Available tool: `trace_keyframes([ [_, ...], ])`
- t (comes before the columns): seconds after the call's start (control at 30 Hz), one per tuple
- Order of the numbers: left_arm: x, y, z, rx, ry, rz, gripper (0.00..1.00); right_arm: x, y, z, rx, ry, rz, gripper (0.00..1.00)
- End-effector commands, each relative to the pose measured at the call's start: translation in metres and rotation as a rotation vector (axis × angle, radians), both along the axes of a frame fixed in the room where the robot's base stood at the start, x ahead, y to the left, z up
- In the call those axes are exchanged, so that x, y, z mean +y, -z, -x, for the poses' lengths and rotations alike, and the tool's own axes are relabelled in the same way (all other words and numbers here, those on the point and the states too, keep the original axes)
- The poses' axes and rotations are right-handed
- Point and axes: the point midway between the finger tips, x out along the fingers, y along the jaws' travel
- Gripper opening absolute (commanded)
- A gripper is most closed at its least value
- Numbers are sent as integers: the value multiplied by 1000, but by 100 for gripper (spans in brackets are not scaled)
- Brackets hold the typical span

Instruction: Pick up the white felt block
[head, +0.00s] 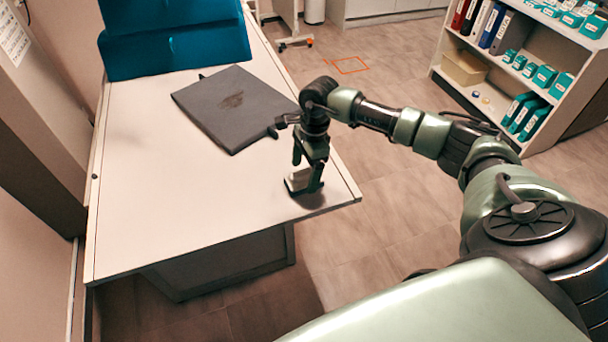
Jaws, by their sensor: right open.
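My left gripper is not in view.
A dark grey flat mat (225,105) with a smudge lies behind the gripper on the table. Teal panels (175,40) stand at the table's back. A shelf (500,70) with binders and boxes stands at right. The table's left front is clear.

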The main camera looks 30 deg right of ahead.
Motion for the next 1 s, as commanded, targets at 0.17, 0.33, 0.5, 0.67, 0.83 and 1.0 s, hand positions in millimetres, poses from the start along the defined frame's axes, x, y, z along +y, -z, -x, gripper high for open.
trace_keyframes([
  [0.17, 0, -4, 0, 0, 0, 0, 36, 2, 11, 0, 1, -1, -1, 82],
  [0.33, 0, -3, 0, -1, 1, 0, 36, 2, 11, 0, 0, -1, -1, 82],
  [0.5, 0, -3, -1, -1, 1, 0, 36, 2, 11, 0, 0, -1, -1, 35],
  [0.67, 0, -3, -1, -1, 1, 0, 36, 2, 10, 0, -1, -1, -2, 14],
  [0.83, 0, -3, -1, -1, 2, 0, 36, 2, 9, -1, -1, -1, -2, 14],
  [1.0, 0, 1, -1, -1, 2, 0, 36, 2, 0, -2, -4, 0, -1, 14],
])
